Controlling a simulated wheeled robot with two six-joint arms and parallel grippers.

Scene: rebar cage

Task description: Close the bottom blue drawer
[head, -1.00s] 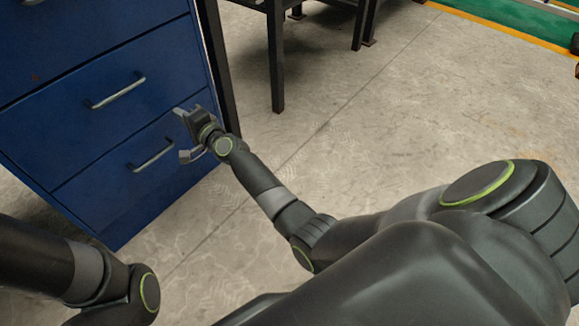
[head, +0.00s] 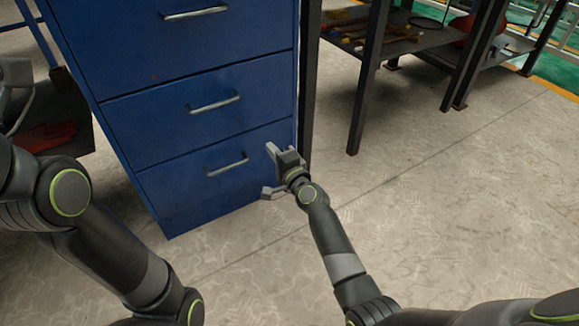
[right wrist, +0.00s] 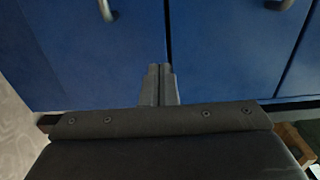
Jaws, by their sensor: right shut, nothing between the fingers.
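The blue drawer cabinet (head: 180,60) stands at the upper left in the head view. Its bottom drawer (head: 190,185) has a grey bar handle (head: 227,166), and its front looks about flush with the drawer above. My right gripper (head: 273,153) is at the right end of the bottom drawer front, right of the handle. In the right wrist view its fingers (right wrist: 158,85) are together and empty, pointing at the blue fronts near a seam; contact cannot be told. My left arm is at the left; a grey part at the left edge may be its gripper, with jaws unclear.
A dark-legged workbench (head: 400,40) with tools on its shelf stands right of the cabinet. Another shelf with a red item (head: 45,137) is at the left. The concrete floor (head: 450,210) in front and to the right is clear.

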